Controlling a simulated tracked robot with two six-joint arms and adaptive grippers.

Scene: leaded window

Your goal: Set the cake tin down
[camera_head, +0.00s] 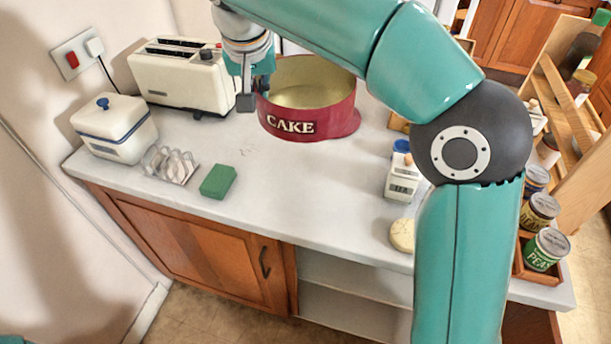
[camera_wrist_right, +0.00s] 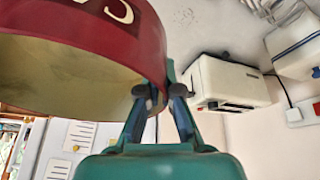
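The cake tin (camera_head: 338,116) is a round, open red tin with a cream inside and the word CAKE on its front. It is upright at the back middle of the worktop (camera_head: 300,185); I cannot tell whether its base touches the surface. My right gripper (camera_head: 255,95) is at the tin's left rim, pointing down. In the right wrist view the tin (camera_wrist_right: 95,50) shows upside down, and the right gripper (camera_wrist_right: 160,92) has one finger inside and one outside its wall, closed on it. My left gripper is not in view.
A cream toaster (camera_head: 180,80) stands left of the tin, with a white lidded box (camera_head: 115,130), toast rack (camera_head: 170,163) and green sponge (camera_head: 218,182) nearer. A white timer (camera_head: 401,180) stands to the right. The worktop in front of the tin is clear.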

